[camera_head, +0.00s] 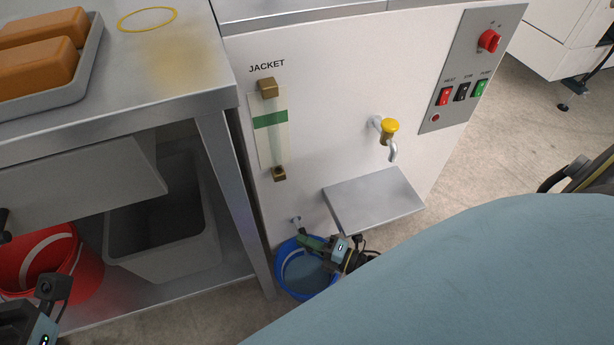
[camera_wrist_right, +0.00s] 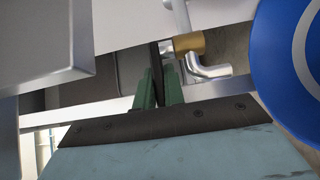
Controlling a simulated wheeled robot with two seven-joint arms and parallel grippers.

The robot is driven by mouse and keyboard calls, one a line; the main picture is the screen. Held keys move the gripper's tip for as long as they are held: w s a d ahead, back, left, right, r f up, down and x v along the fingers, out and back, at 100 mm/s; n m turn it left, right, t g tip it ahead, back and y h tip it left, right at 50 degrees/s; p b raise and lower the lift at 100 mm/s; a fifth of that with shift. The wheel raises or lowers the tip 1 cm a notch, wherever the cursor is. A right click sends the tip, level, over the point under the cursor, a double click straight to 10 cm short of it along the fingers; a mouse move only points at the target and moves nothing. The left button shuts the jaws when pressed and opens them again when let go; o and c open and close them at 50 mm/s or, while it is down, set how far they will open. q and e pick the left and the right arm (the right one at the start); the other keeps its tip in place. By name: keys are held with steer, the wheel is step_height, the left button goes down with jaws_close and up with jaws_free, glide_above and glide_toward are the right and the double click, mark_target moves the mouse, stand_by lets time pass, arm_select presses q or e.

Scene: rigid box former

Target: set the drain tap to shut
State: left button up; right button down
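The drain tap (camera_head: 296,221) sticks out low on the white machine's front, above a blue bucket (camera_head: 286,246). In the right wrist view its brass body (camera_wrist_right: 188,43) and bent silver spout (camera_wrist_right: 208,70) show beside my fingers. My right gripper (camera_head: 312,243) is at the tap, over the bucket. In the right wrist view its green fingers (camera_wrist_right: 159,82) are close together, with a dark bar, apparently the tap's lever (camera_wrist_right: 155,58), between them. In the head view my fingers hide most of the tap. Of my left arm only the wrist shows, at the bottom left; its fingers are out of frame.
A steel tray shelf (camera_head: 372,200) juts out just above my right gripper, under a yellow-topped tap (camera_head: 389,127). A steel table (camera_head: 180,75) stands left, its leg close to the bucket. Under it are a grey bin (camera_head: 165,245) and red bucket (camera_head: 85,275).

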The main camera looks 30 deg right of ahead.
steer(key=shift+d+n+g+y, duration=0.25)
steer(key=shift+n+g+y, duration=0.4)
steer(key=shift+y, duration=0.25)
steer(key=c, duration=1.8)
jaws_free()
steer(key=shift+o, duration=0.2)
steer(key=v, duration=1.3)
steer(key=shift+s, duration=0.2)
steer(key=shift+d, duration=0.15)
